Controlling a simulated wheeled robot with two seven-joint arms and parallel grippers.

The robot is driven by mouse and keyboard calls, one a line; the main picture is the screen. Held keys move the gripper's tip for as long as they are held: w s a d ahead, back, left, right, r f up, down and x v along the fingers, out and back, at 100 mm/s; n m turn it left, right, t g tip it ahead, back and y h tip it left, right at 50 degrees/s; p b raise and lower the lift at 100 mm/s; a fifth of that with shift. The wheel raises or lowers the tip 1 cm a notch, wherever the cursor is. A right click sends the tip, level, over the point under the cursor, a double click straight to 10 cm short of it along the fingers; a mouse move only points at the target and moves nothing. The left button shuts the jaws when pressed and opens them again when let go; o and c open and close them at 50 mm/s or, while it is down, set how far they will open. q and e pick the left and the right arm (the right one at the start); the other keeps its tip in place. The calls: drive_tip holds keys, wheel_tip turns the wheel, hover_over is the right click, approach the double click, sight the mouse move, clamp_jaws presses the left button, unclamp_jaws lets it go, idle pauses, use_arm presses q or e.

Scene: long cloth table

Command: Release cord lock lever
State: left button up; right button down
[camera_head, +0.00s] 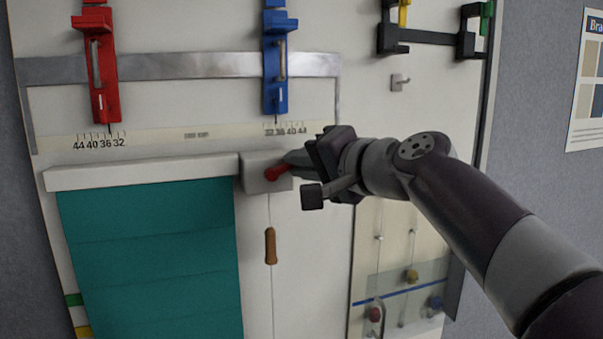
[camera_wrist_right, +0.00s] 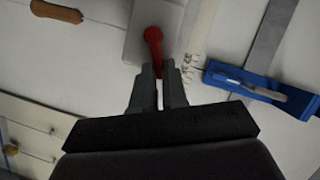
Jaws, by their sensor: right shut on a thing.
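The cord lock lever (camera_head: 277,172) is small and red, on a grey lock housing (camera_head: 258,181) at the right end of the teal blind's white headrail. My right gripper (camera_head: 288,165) is at the lever from the right, its jaws shut on it. In the right wrist view the red lever (camera_wrist_right: 153,45) runs down to between the two fingertips (camera_wrist_right: 157,75), and its lower end is hidden there. The cord hangs below the housing with a brown wooden pull (camera_head: 270,246). My left gripper is in neither view.
The teal blind (camera_head: 150,255) hangs left of the cord. Red (camera_head: 103,80) and blue (camera_head: 276,75) sliders sit on a metal rail above. Right of my gripper are a small hook (camera_head: 400,82) and a clear panel with coloured knobs (camera_head: 400,295). The board around the pull is clear.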

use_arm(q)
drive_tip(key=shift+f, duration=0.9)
use_arm(e)
drive_tip(key=shift+f+m, duration=0.3)
drive_tip(key=shift+m, duration=0.2)
drive_tip(key=c, duration=1.2)
unclamp_jaws()
drive_tip(key=shift+w+d, duration=0.1)
use_arm(q)
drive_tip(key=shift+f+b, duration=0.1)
drive_tip(key=shift+b, duration=0.25)
use_arm(e)
drive_tip(key=shift+o, duration=0.2)
drive_tip(key=v, duration=1.2)
drive_tip(key=shift+s+d, duration=0.25)
drive_tip(key=shift+s, duration=0.1)
